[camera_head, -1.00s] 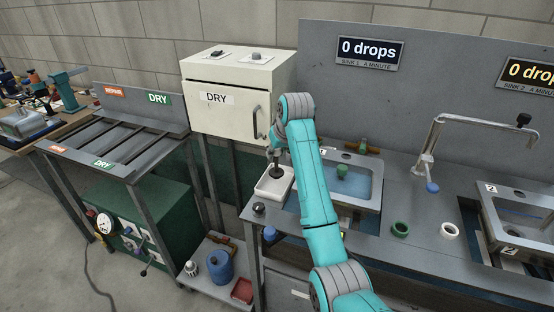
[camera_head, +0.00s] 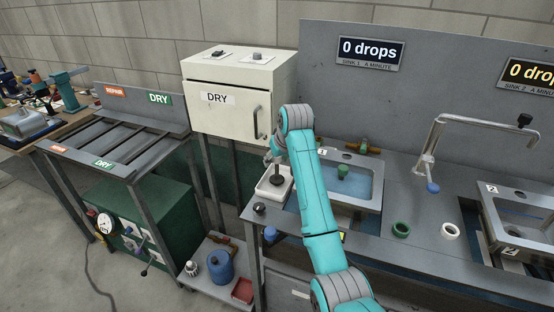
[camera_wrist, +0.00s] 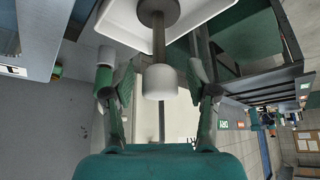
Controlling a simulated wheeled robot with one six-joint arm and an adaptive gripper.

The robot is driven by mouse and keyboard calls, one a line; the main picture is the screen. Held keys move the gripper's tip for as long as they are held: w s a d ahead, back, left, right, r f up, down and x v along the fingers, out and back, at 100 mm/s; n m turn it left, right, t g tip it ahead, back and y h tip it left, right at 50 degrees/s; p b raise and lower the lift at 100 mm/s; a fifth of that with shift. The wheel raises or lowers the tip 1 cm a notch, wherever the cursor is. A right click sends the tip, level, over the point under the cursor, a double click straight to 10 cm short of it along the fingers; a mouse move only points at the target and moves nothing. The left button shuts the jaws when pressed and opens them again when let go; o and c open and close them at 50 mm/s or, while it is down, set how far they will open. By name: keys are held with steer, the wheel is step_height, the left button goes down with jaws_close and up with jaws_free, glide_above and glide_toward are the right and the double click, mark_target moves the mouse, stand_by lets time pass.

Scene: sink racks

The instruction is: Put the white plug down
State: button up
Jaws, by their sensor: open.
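The white plug has a white knob (camera_wrist: 160,81), a grey stem and a dark round disc. In the head view its dark disc (camera_head: 277,181) shows inside the small white tray (camera_head: 268,197) left of sink 1. In the wrist view the disc end is at the tray (camera_wrist: 118,18). My gripper (camera_wrist: 153,70) is open, with one finger on each side of the knob and visible gaps between. In the head view my gripper (camera_head: 271,158) is over the tray, and the knob is hard to make out there.
Sink 1 (camera_head: 367,193) holds a green plug (camera_head: 342,171). A dark knob (camera_head: 259,208) and a blue piece (camera_head: 270,233) are in front of the tray. A green ring (camera_head: 401,229) and a white ring (camera_head: 449,230) lie to the right. The DRY cabinet (camera_head: 228,113) stands close behind.

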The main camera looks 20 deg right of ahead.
steer(key=a+v, duration=0.1)
steer(key=v, duration=1.1)
steer(key=shift+d, duration=0.45)
steer(key=shift+r, duration=0.1)
